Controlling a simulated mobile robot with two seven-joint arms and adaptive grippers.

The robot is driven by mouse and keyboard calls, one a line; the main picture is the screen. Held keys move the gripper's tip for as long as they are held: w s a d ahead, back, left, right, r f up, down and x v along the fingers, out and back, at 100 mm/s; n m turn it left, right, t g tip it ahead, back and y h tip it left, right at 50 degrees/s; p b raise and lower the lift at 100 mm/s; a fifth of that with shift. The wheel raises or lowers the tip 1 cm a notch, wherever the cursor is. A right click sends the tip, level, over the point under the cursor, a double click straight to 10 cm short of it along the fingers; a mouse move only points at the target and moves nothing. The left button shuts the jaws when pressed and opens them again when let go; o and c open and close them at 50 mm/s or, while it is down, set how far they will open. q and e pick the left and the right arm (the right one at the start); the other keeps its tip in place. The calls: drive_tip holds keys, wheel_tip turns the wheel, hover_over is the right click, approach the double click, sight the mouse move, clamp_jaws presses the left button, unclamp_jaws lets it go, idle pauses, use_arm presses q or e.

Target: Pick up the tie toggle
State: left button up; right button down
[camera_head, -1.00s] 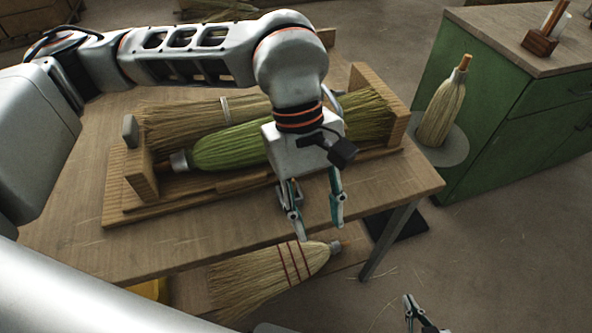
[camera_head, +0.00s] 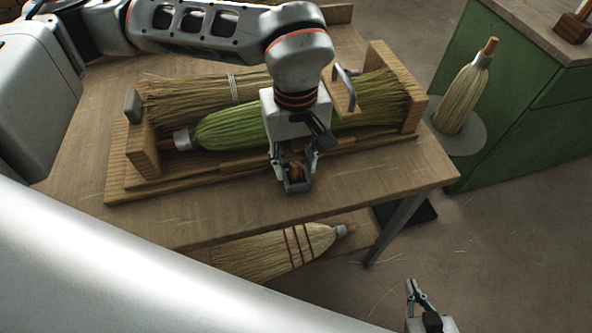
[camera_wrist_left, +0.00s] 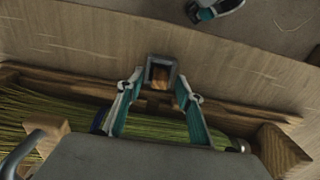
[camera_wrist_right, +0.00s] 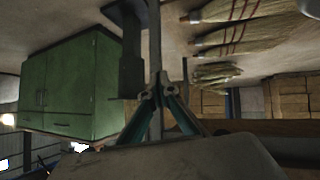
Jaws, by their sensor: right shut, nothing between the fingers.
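A small brown wooden piece, apparently the tie toggle (camera_wrist_left: 160,78), sits in a small grey open-topped box (camera_wrist_left: 151,66) near the front edge of the workbench. In the head view the toggle (camera_head: 296,172) and box (camera_head: 298,188) show between the fingers of my left gripper (camera_head: 294,180). My left gripper is open, and in the left wrist view its fingertips (camera_wrist_left: 159,84) stand apart on either side near the box. I cannot tell whether they touch it. My right gripper (camera_head: 412,287) is shut and empty, off the bench at the lower right.
Behind my left gripper lies a wooden cradle (camera_head: 143,165) holding a green broom (camera_head: 228,130) and straw bundles. A metal handle (camera_head: 346,85) stands at its right. Brooms lie on a lower shelf (camera_head: 270,252). A green cabinet (camera_head: 500,110) stands right. The bench front right is clear.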

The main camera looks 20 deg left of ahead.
use_arm(q)
drive_tip(key=shift+f, duration=0.3)
drive_tip(key=c, duration=1)
